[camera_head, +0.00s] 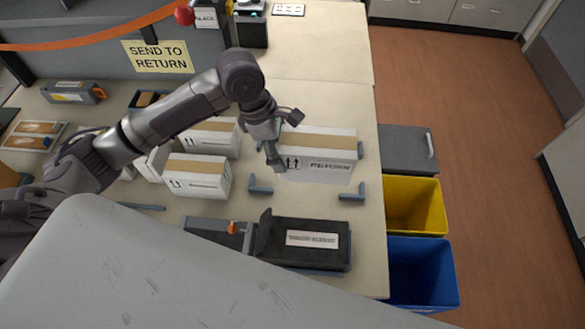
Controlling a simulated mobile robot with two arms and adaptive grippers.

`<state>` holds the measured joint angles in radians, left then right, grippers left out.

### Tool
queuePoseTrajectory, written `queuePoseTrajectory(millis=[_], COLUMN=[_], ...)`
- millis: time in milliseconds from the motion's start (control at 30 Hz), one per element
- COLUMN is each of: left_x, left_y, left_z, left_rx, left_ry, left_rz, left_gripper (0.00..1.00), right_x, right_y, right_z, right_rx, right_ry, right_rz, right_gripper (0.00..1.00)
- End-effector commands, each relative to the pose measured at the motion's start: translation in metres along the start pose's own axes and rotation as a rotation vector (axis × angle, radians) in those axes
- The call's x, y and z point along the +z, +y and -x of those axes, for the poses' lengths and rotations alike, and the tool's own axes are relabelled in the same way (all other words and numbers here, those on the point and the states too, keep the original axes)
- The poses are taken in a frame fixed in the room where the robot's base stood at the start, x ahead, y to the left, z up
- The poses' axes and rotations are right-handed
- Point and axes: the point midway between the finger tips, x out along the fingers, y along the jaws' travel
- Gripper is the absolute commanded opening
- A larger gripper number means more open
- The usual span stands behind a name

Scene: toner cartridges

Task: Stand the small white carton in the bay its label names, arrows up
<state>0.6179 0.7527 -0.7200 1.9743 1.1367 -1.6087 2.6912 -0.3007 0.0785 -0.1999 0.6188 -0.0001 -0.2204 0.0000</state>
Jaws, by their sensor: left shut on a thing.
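A white carton (313,165) with a brown tape strip on top has "RETURN" and a pair of arrows on its front. It is upright and the arrows point up. My left gripper (274,152) is shut on its left end. The carton is over or within an area marked by grey corner brackets (261,187); I cannot tell if its base touches the table. Two other white cartons (199,186) (222,127) with tape and arrows stand to the left. A yellow sign (158,57) reads "SEND TO RETURN". My right gripper is not in view.
A black tray-like device (290,255) with a label lies in front of the brackets. Yellow (412,190) and blue (435,250) bins stand off the table's right edge, beside a grey one (400,138). The table behind the carton is mostly clear.

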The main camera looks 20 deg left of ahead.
Motion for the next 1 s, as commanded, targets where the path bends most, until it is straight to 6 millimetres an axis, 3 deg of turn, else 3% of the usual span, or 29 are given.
queuePoseTrajectory(millis=[467, 667, 1000], left_x=[-0.014, -0.018, -0.066], left_y=[0.001, 0.005, 0.061], left_z=[-0.048, -0.054, -0.080], left_rx=[0.002, 0.002, 0.001], left_ry=[-0.003, -0.003, 0.000], left_rz=[-0.001, 0.001, 0.007], left_gripper=[0.13, 0.13, 0.13], right_x=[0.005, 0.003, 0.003], right_y=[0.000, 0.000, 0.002], right_z=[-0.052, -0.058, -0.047], right_rx=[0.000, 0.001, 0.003], right_ry=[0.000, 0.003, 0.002], right_rz=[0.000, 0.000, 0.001], right_gripper=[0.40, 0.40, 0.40])
